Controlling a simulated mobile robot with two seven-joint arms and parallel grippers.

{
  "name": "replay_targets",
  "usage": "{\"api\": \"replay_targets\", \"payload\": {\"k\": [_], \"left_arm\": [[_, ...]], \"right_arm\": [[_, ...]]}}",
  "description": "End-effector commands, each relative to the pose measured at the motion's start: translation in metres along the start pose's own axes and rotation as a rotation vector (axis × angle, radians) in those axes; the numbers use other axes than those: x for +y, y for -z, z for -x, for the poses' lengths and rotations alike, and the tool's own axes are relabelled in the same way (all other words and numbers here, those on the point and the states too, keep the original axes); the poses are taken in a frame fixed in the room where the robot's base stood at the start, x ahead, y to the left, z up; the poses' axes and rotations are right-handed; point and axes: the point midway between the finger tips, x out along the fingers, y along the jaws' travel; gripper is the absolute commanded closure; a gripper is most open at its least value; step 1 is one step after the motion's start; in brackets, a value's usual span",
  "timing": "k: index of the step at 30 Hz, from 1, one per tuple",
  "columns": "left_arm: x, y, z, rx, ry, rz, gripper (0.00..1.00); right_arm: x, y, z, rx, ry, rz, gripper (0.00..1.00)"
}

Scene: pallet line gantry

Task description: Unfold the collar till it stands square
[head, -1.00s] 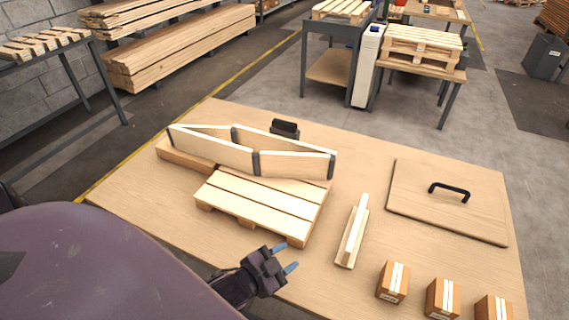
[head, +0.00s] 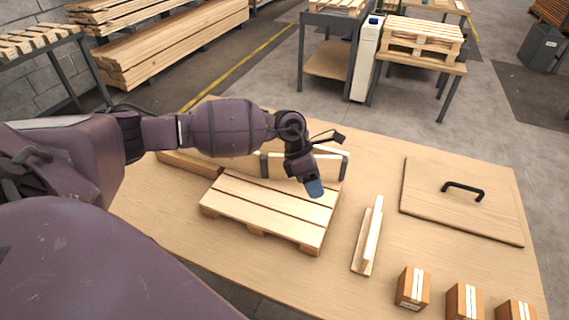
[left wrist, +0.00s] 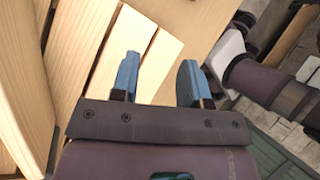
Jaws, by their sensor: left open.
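The collar (head: 332,167) is a hinged frame of pale boards with dark corner hinges. My left gripper (head: 315,188) points down in front of the collar's right part, above the pallet's back edge. It is open, with nothing between its fingers. In the left wrist view its blue fingers (left wrist: 158,75) are apart, with pale slats behind them. My right gripper is not in view.
A loose wooden piece (head: 368,236) lies right of the pallet. A board with a black handle (head: 463,190) lies at the table's right. Several small cartons (head: 413,288) stand along the front right. The table (head: 345,285) is bare around the pallet's front right corner.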

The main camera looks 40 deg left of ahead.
Motion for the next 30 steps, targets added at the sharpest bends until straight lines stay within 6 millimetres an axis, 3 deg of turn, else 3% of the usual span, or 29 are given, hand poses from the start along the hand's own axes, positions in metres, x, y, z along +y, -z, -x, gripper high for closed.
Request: {"api": "replay_targets", "payload": {"k": [1,3,6,9,12,17,30], "left_arm": [[0.021,0.004,0.023,0.082,-0.081,-0.04,0.58],[0.044,0.01,0.051,0.188,-0.176,-0.08,0.58],[0.067,0.018,0.087,0.307,-0.28,-0.11,0.58],[0.081,0.023,0.112,0.381,-0.345,-0.12,0.58],[0.087,0.025,0.122,0.416,-0.373,-0.124,0.58],[0.094,0.032,0.113,0.425,-0.378,-0.124,0.58],[0.12,0.059,0.051,0.423,-0.374,-0.122,0.58]], "right_arm": [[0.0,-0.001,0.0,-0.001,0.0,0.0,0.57],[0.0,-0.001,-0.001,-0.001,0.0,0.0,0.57],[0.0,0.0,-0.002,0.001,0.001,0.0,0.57],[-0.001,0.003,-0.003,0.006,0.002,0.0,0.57],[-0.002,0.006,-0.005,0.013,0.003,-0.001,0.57],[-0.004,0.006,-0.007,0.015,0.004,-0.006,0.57],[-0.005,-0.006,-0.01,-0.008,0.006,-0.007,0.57]]}}
